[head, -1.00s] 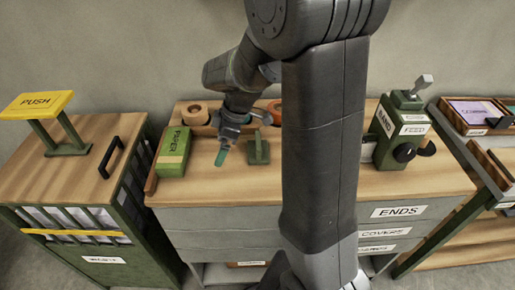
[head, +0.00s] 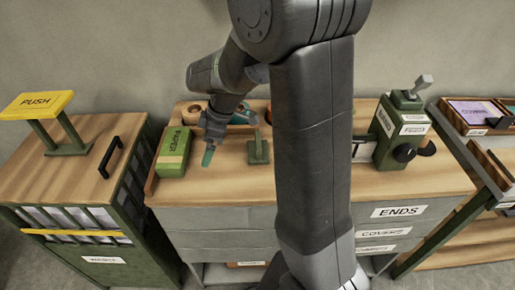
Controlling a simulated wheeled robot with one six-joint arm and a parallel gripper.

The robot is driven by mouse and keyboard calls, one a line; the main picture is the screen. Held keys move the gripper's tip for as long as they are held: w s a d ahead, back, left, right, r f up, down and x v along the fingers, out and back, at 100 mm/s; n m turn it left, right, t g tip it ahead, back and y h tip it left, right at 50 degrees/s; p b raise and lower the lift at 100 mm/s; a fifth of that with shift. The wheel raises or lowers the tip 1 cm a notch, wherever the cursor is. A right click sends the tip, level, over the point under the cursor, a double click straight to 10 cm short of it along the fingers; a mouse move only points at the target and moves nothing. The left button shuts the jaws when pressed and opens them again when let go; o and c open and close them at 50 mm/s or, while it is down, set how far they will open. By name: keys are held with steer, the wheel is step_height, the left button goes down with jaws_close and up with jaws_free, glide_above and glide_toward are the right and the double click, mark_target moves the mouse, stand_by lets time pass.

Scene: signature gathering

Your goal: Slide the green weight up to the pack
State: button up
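The green weight (head: 258,153), a dark green block with an upright handle, stands on the wooden counter, left of my large arm link. The pack (head: 173,152), a green block labelled PAPER, lies to its left against a wooden side rail. A clear gap of counter separates them. My gripper (head: 207,158) points down between the two, nearer the pack, with a teal fingertip showing. It appears apart from both. Only one fingertip can be made out, so its opening is unclear.
Round wooden holders (head: 192,112) stand behind, partly hidden by my arm. A green device labelled BAND (head: 400,130) stands at the right. A waste bin with a yellow PUSH plate (head: 36,104) is at the left. The counter's front strip is free.

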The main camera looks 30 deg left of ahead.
mark_target(263, 141)
steer(key=shift+s+a, duration=0.4)
steer(key=shift+a, duration=0.3)
steer(key=shift+s+a, duration=0.45)
steer(key=shift+a, duration=0.25)
steer(key=shift+s+a, duration=0.4)
steer(key=shift+a, duration=0.3)
steer(key=shift+w+d+b, duration=0.35)
steer(key=shift+w+d, duration=0.4)
steer(key=shift+d, duration=0.45)
steer(key=shift+w+d+b, duration=0.4)
steer(key=shift+w+d, duration=0.3)
steer(key=shift+d, duration=0.45)
steer(key=shift+w+d+b, duration=0.35)
steer(key=shift+w+d, duration=0.4)
steer(key=shift+d, duration=0.45)
steer(key=shift+w+d+b, duration=0.35)
steer(key=shift+w+d, duration=0.65)
steer(key=shift+d, duration=0.65)
steer(key=shift+w+d+b, duration=0.3)
steer(key=shift+w+d, duration=0.7)
steer(key=shift+d, duration=0.7)
steer(key=shift+w+d+b, duration=0.35)
steer(key=shift+w+d, duration=0.65)
steer(key=shift+d, duration=0.65)
